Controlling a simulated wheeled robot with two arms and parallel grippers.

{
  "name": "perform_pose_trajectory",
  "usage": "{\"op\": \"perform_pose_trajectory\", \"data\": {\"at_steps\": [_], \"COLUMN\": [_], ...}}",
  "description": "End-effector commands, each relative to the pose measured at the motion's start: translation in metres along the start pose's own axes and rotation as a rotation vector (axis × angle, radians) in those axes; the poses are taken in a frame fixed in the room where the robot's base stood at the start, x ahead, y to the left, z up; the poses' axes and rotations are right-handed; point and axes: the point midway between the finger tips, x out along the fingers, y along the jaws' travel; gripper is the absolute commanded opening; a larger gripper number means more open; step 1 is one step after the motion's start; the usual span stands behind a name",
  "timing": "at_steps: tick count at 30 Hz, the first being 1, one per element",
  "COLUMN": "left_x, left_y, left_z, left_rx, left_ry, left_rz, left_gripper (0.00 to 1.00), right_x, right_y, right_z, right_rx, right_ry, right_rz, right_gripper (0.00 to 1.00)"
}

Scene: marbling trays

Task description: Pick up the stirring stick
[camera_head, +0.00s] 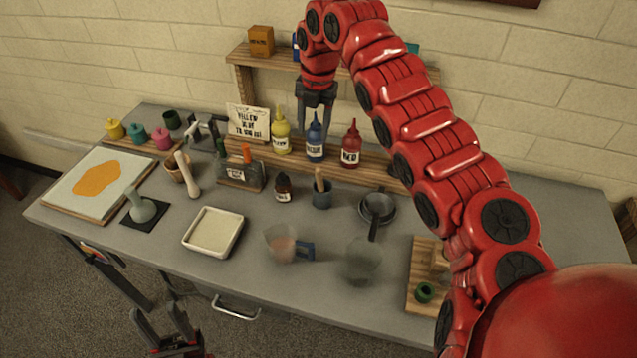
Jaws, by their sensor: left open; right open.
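A short wooden stick (319,178) stands in a dark blue-grey cup (321,195) near the middle of the table; it looks like the stirring stick, though only its upper part shows. A pale pestle-like rod (187,176) leans further left. My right gripper (315,122) points down, open, at the blue squeeze bottle (316,148), behind the cup and above the stick; I cannot tell whether the fingers are around the bottle's nozzle. My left gripper (167,322) is open and empty at the bottom left, low in front of the table.
Yellow (281,138) and red (351,150) bottles flank the blue one. My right arm covers the table's right part.

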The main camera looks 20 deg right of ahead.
Motion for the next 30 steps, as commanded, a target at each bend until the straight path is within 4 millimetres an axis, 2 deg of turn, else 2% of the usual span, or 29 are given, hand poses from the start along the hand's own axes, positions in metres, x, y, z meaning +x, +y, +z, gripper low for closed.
{"op": "perform_pose_trajectory", "data": {"at_steps": [1,3,8,16,24,30], "left_x": [-0.002,-0.003,0.002,0.011,0.034,0.038], "left_y": [0.0,0.0,0.0,-0.001,-0.002,-0.002], "left_z": [0.0,0.0,0.0,-0.002,-0.006,-0.006], "left_rx": [0.0,0.0,0.0,0.0,0.0,0.0], "left_ry": [0.0,0.0,0.0,0.0,0.0,0.0], "left_rz": [0.0,0.0,0.0,0.0,0.0,0.0], "left_gripper": [0.5,0.5,0.5,0.5,0.5,0.5], "right_x": [-0.004,-0.007,0.002,0.041,0.093,0.112], "right_y": [-0.012,-0.022,-0.028,-0.03,-0.035,-0.037], "right_z": [-0.005,-0.011,-0.015,-0.016,-0.018,-0.018], "right_rx": [-0.027,-0.054,-0.069,-0.066,-0.065,-0.066], "right_ry": [0.013,0.031,0.046,0.046,0.045,0.042], "right_rz": [-0.045,-0.083,-0.104,-0.096,-0.1,-0.099], "right_gripper": [0.56,0.56,0.56,0.56,0.56,0.56]}}
